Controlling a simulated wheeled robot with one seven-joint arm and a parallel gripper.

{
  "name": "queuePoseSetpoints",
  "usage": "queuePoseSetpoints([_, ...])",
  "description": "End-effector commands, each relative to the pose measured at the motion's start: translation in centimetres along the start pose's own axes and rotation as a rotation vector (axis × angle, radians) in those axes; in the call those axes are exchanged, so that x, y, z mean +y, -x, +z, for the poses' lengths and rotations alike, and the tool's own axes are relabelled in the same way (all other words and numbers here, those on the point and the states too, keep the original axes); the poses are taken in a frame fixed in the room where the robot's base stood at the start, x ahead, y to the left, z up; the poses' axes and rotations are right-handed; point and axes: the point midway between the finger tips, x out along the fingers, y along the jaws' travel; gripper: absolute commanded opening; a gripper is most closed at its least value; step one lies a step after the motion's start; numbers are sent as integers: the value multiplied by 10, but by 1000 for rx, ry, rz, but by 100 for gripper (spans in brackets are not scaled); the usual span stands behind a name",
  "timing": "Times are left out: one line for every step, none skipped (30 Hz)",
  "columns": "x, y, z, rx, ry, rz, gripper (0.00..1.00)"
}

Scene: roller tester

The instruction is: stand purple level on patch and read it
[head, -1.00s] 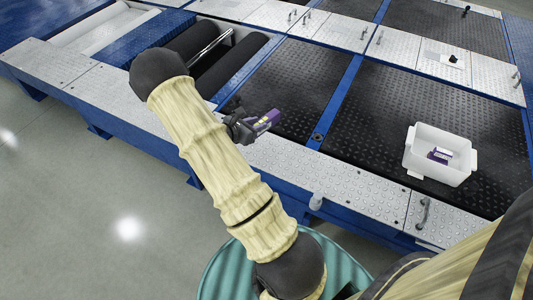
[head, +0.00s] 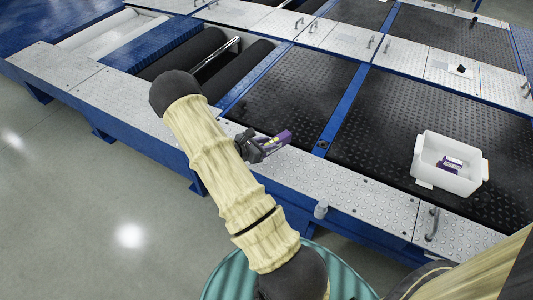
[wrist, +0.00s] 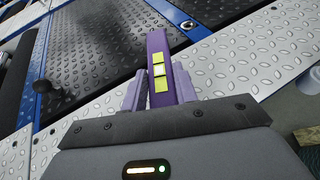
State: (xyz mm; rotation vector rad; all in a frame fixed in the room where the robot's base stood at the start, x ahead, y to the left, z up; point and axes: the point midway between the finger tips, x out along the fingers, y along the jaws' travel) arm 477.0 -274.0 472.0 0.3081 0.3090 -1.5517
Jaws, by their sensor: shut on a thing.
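My gripper (head: 262,147) is shut on a purple level (head: 280,140) and holds it out in front, above the near edge of the roller tester. In the wrist view the purple level (wrist: 158,50) stands between the two fingers, with yellow-green vial windows and a pale middle one facing the camera. The level reaches out past the fingertips. Another purple item with a pale label (head: 452,163) lies in the white bin (head: 435,148) at the right. I cannot make out which spot is the patch.
The tester has silver tread-plate walkways (head: 378,202), black studded panels (head: 405,120) and blue frame beams (head: 345,98). Dark rollers (head: 190,52) lie at the upper left. The black panel left of the bin is clear.

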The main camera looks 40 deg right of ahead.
Motion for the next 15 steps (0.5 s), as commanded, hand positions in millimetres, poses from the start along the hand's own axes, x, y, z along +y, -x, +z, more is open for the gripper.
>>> queuePoseSetpoints([0,0,1,-2,-2,0,0])
queuePoseSetpoints([0,0,2,-2,-2,0,0])
queuePoseSetpoints([0,0,2,-2,-2,0,0])
queuePoseSetpoints([0,0,2,-2,-2,0,0])
queuePoseSetpoints([0,0,2,-2,-1,0,0])
queuePoseSetpoints([0,0,2,-2,-1,0,0])
queuePoseSetpoints([0,0,1,-2,-1,0,0])
queuePoseSetpoints([0,0,0,-2,-1,0,0])
queuePoseSetpoints([0,-1,-3,-2,0,0,0])
queuePoseSetpoints([0,-3,-7,-2,0,0,0])
queuePoseSetpoints([0,-4,-10,-2,0,0,0])
queuePoseSetpoints([0,-7,-16,-2,1,-1,0])
queuePoseSetpoints([0,-9,-21,-2,1,-1,0])
queuePoseSetpoints([0,-11,-25,-2,2,-1,0])
queuePoseSetpoints([0,-13,-30,-1,1,-1,0])
